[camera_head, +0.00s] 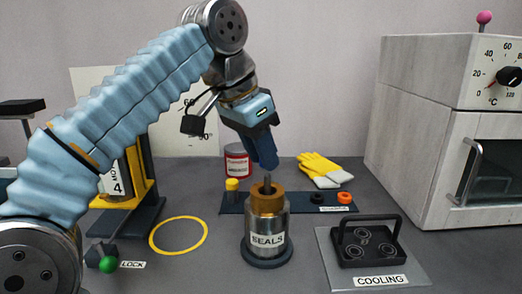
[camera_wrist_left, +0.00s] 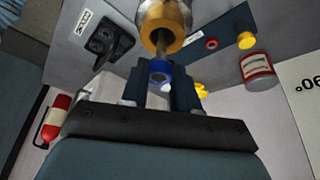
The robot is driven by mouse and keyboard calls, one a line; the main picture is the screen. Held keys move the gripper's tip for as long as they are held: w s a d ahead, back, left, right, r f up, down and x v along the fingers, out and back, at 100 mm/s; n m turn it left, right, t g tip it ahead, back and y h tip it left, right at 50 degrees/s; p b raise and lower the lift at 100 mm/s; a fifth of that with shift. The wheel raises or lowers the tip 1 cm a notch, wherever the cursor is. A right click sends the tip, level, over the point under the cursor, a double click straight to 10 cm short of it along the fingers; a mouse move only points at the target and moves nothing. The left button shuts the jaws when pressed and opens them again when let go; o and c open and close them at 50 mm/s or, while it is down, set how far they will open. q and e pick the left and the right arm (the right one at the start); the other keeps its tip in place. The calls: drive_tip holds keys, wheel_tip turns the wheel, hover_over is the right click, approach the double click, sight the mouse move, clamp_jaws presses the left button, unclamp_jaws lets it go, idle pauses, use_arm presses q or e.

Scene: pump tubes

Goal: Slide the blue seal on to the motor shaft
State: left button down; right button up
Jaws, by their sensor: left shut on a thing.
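My left gripper (camera_head: 265,158) points down just behind and above the motor, with its dark blue fingers together. In the left wrist view the gripper (camera_wrist_left: 160,93) is shut on the blue seal (camera_wrist_left: 159,73), a small ring at the fingertips. In the head view the fingers hide the seal. The motor (camera_head: 267,218) stands upright with a "SEALS" label and a brass top. Its thin grey shaft (camera_head: 267,183) points up and is bare in the head view. In the left wrist view the shaft (camera_wrist_left: 162,44) ends close to the seal; I cannot tell whether they touch.
A dark strip (camera_head: 285,204) behind the motor holds a yellow part, a black ring and an orange ring (camera_head: 344,197). A black handled "COOLING" block (camera_head: 368,262) sits at right, before a grey oven (camera_head: 440,140). A yellow ring (camera_head: 178,235) lies at left; gloves and a can stand behind.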

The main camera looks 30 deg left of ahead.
use_arm(q)
drive_tip(key=shift+f+b, duration=1)
drive_tip(key=shift+f, duration=0.4)
drive_tip(key=c, duration=0.8)
unclamp_jaws()
drive_tip(key=shift+r, duration=0.25)
drive_tip(key=p+v, duration=0.6)
drive_tip(key=v, duration=0.7)
drive_tip(key=shift+s+r, duration=0.15)
drive_tip(key=shift+r, duration=0.05)
